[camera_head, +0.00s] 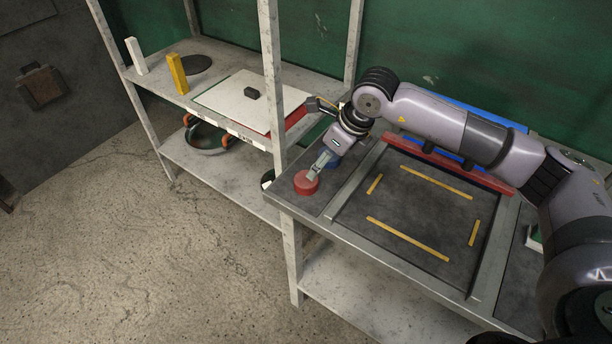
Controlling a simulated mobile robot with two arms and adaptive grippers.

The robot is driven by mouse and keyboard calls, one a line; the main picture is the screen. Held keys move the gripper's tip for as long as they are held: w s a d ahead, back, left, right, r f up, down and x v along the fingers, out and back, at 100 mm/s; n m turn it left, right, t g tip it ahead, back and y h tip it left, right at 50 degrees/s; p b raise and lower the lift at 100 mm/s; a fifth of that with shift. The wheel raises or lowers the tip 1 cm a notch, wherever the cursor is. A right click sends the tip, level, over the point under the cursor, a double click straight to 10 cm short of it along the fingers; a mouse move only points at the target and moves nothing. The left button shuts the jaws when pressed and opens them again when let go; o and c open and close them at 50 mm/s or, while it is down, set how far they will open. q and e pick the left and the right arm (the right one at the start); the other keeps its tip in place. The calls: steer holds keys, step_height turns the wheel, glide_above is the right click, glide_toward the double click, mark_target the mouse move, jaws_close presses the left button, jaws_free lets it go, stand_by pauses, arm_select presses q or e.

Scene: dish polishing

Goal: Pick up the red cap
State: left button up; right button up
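The red cap (306,183) is a short round disc at the left corner of the grey workbench (290,205). My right gripper (317,168) reaches in from the right and points down at the cap. Its fingertips are at the cap's top, and I cannot tell whether they touch or grip it. The fingers look close together, but their gap is too small to judge. My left gripper is not in view.
Yellow strips (408,239) mark a rectangle on the bench. A shelf rack (283,130) stands at left, with a white board (226,101), a dark block (251,93), a yellow block (178,74) and a white block (136,55). A round pan (207,150) sits below.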

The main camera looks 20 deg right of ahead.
steer(key=p, duration=0.1)
glide_above(310, 181)
steer(key=s+d, duration=0.1)
steer(key=d, duration=0.1)
steer(key=f, duration=0.4)
steer(key=shift+s+a+f, duration=0.1)
steer(key=shift+s+a, duration=0.05)
steer(key=shift+a, duration=0.05)
steer(key=p+x, duration=0.2)
steer(key=x, duration=0.2)
steer(key=shift+s+a+f, duration=0.1)
steer(key=shift+a+f, duration=0.05)
steer(key=shift+f, duration=0.5)
steer(key=shift+c, duration=0.5)
steer(key=c, duration=0.9)
